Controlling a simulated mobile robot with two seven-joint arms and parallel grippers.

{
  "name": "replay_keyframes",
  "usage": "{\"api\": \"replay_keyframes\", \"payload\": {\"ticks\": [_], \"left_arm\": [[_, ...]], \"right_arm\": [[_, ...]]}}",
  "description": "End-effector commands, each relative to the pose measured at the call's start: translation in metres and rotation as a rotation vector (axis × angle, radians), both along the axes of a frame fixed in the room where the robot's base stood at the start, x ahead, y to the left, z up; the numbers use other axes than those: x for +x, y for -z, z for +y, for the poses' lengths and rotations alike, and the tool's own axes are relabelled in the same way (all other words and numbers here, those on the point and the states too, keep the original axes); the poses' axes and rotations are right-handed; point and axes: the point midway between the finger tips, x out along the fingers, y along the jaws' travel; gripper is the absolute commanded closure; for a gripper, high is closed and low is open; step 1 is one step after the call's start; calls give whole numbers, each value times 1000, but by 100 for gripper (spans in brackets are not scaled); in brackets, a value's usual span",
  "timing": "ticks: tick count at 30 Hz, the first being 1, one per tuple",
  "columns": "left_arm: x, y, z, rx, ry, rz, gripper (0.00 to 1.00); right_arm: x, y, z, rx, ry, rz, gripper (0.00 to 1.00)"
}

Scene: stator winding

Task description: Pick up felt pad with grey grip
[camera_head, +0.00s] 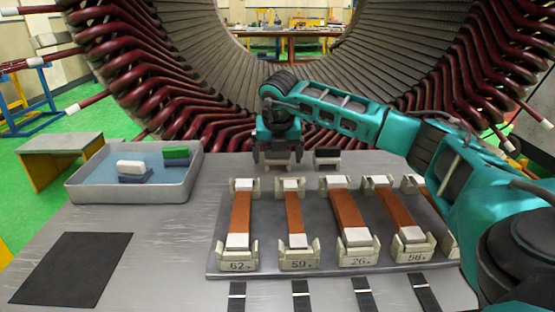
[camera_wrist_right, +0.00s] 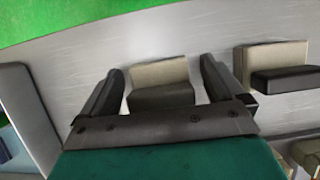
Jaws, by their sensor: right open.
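The felt pad with the grey grip (camera_wrist_right: 162,97) shows in the right wrist view as a beige pad (camera_wrist_right: 158,72) with a dark grey block on it. It lies on the table between the two fingers of my right gripper (camera_wrist_right: 163,85). The fingers stand apart on either side of it. In the head view my right gripper (camera_head: 277,156) points down over this spot at the table's back, and it mostly hides the pad. A similar beige pad with a black grip (camera_head: 327,153) lies just to its right; it also shows in the right wrist view (camera_wrist_right: 285,80). My left gripper is out of view.
A grey tray (camera_head: 130,196) at the left holds a white-gripped block and a green-gripped block on blue pads. A dark rack board (camera_head: 270,260) with several numbered brown bars stands in front of my arm. A black mat (camera_head: 72,268) lies front left. The large stator (camera_head: 130,60) rises behind.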

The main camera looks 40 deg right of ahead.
Motion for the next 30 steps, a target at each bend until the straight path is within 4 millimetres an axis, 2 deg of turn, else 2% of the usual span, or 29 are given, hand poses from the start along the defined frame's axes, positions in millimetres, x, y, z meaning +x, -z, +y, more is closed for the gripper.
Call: {"api": "replay_keyframes", "payload": {"ticks": [8, 25, 30], "left_arm": [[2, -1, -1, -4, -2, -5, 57], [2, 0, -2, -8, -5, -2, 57], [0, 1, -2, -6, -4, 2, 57]], "right_arm": [[1, 3, 0, 0, -1, 0, 5], [1, 2, 0, 0, -1, 0, 60], [1, 2, 0, 0, -1, -1, 62]]}}
